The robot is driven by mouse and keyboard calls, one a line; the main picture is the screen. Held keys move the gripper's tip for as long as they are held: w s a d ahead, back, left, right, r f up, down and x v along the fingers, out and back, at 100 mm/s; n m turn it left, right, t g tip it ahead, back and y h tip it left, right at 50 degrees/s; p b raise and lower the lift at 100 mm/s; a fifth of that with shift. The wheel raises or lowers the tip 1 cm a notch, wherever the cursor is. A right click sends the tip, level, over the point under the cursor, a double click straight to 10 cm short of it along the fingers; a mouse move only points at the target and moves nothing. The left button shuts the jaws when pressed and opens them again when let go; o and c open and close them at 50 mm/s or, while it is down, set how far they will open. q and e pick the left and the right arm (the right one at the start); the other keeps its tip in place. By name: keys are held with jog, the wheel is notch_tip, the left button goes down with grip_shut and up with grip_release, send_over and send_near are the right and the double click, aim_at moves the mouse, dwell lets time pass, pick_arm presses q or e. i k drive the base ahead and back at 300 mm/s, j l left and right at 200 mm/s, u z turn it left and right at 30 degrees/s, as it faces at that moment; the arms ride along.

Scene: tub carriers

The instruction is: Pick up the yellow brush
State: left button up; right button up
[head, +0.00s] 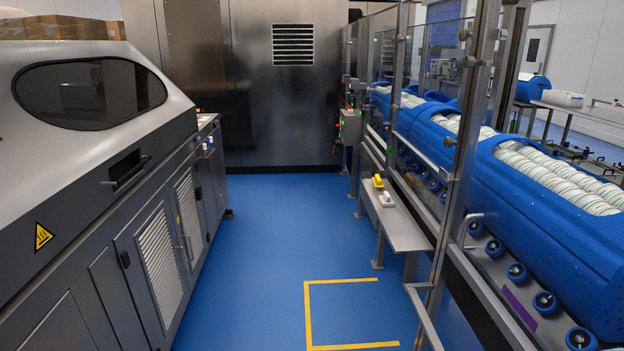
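A small yellow brush (378,182) lies at the far end of a narrow grey metal bench (405,236). A similar small white item (387,199) lies just in front of it on the same bench, close to it. The details of both are too small to make out. Neither of my grippers shows in the head view.
Blue floor (265,245) lies open between a grey machine (75,180) on the left and the bench on the right. A yellow floor marking (308,315) is in front. Metal posts (465,150) and blue tub carriers (540,205) stand right of the bench. A steel cabinet (250,110) closes the back.

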aim_at(377, 185)
jog(key=i, duration=2.55)
jog(key=i+j+z, duration=0.15)
jog(key=i+z, duration=0.3)
jog(key=i, duration=0.15)
jog(key=i+j+z, duration=0.3)
jog(key=i+z, duration=0.15)
jog(key=i+j+z, duration=0.45)
jog(key=i+j, duration=0.15)
